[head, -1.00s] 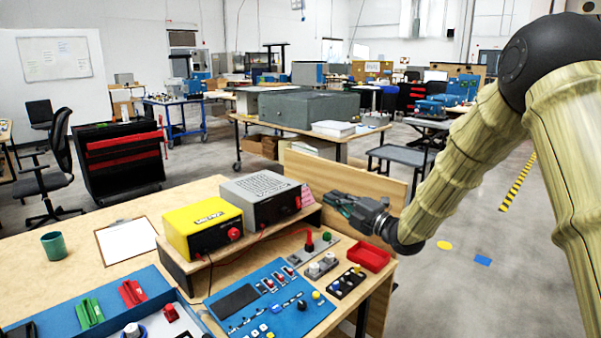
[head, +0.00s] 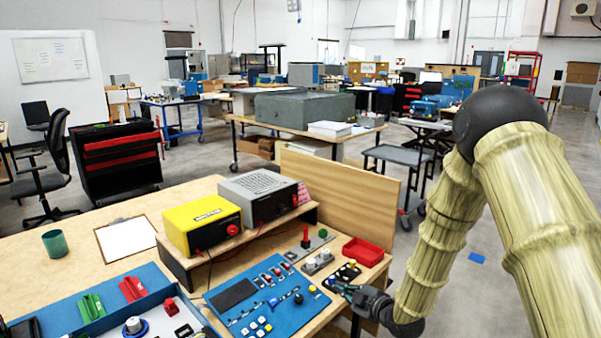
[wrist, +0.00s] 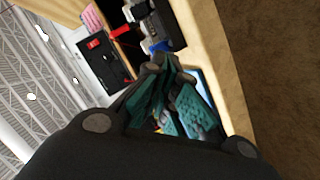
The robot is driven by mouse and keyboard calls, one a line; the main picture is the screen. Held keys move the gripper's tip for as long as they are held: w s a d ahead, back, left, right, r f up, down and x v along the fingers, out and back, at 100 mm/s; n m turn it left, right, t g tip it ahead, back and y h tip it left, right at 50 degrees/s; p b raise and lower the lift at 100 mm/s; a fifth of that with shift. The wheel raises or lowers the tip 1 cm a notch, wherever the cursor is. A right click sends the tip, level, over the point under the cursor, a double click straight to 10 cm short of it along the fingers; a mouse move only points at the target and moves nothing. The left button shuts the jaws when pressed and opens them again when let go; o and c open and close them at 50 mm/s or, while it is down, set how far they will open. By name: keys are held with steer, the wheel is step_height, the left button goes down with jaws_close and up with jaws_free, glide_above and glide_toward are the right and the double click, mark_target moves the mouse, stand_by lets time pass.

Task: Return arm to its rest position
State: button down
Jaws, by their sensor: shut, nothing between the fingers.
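My gripper (head: 345,290) is at the right front edge of the workbench in the head view, beside the blue control panel (head: 262,306) and in front of the red tray (head: 364,252). Its teal-padded fingers show close together in the wrist view (wrist: 172,108), with nothing held between them. My arm bends down from the right side of the head view, with the elbow high and the forearm reaching down to the gripper. I cannot tell whether the fingertips touch the bench or the panel.
A yellow box (head: 202,224) and a grey box (head: 258,197) stand on a wooden shelf. A wooden board (head: 340,190) rises behind the red tray. A grey cart (head: 398,157) stands beyond. The floor right of the bench looks mostly clear.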

steer(key=s+d+f+m+g+h, duration=0.25)
steer(key=s+f+m, duration=0.25)
steer(key=s+f, duration=0.6)
steer(key=s+d+f+m+g+h, duration=0.2)
steer(key=s+d+f+m+g, duration=0.15)
steer(key=s+f, duration=0.65)
steer(key=s+d+f+m+g+h, duration=0.1)
steer(key=s+f+m+g, duration=0.15)
steer(key=s, duration=0.75)
steer(key=s+d+f+m+g+h, duration=0.1)
steer(key=s+d+f+m+g, duration=0.15)
steer(key=s, duration=0.75)
steer(key=s+f+m+g+h, duration=0.1)
steer(key=s+f+m, duration=0.25)
steer(key=s, duration=0.65)
step_height(320, 180, down, 9)
steer(key=b, duration=1)
step_height(320, 180, up, 13)
steer(key=p, duration=1.3)
steer(key=shift+w+d, duration=0.15)
steer(key=shift+w, duration=0.25)
